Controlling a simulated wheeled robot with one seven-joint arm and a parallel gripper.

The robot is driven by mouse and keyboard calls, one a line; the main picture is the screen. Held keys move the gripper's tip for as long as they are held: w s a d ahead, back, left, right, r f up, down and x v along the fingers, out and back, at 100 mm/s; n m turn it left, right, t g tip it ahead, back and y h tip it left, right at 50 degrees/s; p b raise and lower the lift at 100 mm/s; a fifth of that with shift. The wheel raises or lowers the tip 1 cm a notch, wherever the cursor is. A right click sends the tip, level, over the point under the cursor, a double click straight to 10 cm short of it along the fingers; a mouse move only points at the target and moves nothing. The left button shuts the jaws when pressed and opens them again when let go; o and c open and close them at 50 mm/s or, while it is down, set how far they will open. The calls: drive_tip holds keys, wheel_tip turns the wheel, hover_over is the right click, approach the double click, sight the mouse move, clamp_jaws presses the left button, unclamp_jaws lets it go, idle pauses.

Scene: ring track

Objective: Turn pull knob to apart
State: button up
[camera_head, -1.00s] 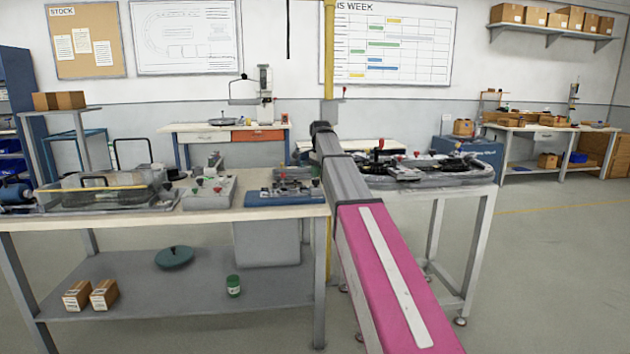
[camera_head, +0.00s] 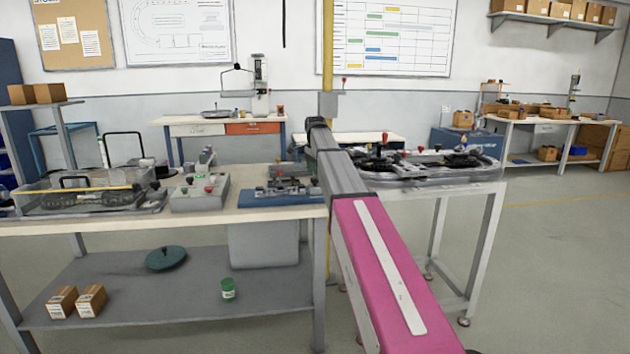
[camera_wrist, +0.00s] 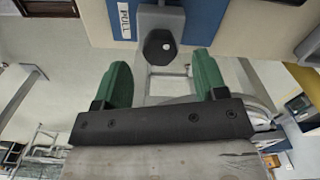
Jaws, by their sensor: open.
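In the wrist view a black, many-sided knob (camera_wrist: 160,47) with a pale dot on its face sits on a grey mount (camera_wrist: 160,20). A label reading PULL (camera_wrist: 124,19) is beside it on a blue band. My gripper (camera_wrist: 162,72) has two green fingers, spread open, with nothing between them. The knob lies just past the fingertips, near the middle of the gap, and appears apart from both fingers. In the head view my arm reaches over toward the tables and hides my gripper; I cannot make out the pull knob there.
A workbench (camera_head: 120,229) with a blue fixture (camera_head: 280,197), a grey box with knobs (camera_head: 199,193) and a clear case stands left of my arm. A track table (camera_head: 478,178) with a red-knobbed device is right. Open floor (camera_head: 560,265) lies at the far right.

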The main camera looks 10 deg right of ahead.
sight(315, 179)
drive_tip(key=shift+f, duration=2.2)
drive_tip(key=c, duration=0.9)
